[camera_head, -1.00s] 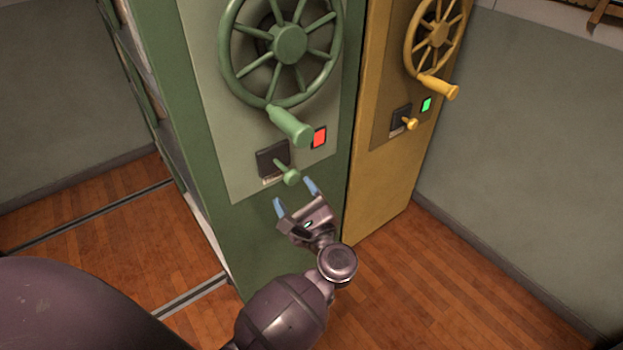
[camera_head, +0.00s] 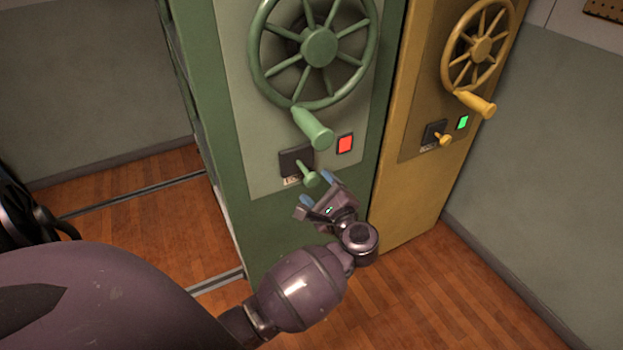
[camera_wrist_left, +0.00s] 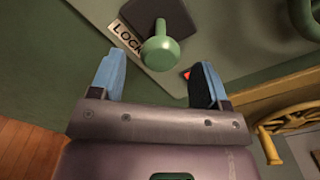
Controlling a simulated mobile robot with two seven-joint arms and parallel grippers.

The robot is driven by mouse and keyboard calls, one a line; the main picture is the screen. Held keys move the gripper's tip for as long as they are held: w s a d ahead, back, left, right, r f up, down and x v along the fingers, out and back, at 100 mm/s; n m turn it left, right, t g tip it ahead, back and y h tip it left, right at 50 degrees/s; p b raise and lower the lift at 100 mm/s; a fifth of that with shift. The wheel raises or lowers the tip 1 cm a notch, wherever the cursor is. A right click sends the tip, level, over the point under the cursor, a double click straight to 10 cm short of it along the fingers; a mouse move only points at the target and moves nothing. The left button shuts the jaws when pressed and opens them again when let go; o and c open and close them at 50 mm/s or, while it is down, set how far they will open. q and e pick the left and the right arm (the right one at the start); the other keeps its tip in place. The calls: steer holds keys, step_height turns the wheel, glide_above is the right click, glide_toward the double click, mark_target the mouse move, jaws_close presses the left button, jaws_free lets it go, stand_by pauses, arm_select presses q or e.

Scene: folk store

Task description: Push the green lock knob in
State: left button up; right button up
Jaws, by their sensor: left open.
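The green lock knob (camera_head: 311,179) sticks out from a dark plate (camera_head: 294,160) on the front of the green cabinet, below the wheel's handle. It also shows in the left wrist view (camera_wrist_left: 160,48), beside a label reading LOCK (camera_wrist_left: 127,36). My left gripper (camera_head: 317,187) is open and empty, just below the knob. In the left wrist view its two blue fingertips (camera_wrist_left: 158,77) stand to either side of the knob's line, with the knob ahead between them. I cannot tell whether anything touches. A red light (camera_head: 345,144) glows right of the plate. My right gripper is not in view.
A green spoked wheel (camera_head: 319,47) with a protruding handle (camera_head: 313,128) is above the knob. A yellow cabinet (camera_head: 390,190) with its own wheel, knob (camera_head: 445,140) and green light (camera_head: 463,122) stands to the right. Wooden floor (camera_head: 470,290) is clear at the lower right.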

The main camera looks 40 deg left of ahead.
mark_target(314, 183)
arm_select(q)
steer(key=x, duration=0.3)
steer(key=shift+w+a, duration=0.15)
steer(key=shift+a, duration=0.1)
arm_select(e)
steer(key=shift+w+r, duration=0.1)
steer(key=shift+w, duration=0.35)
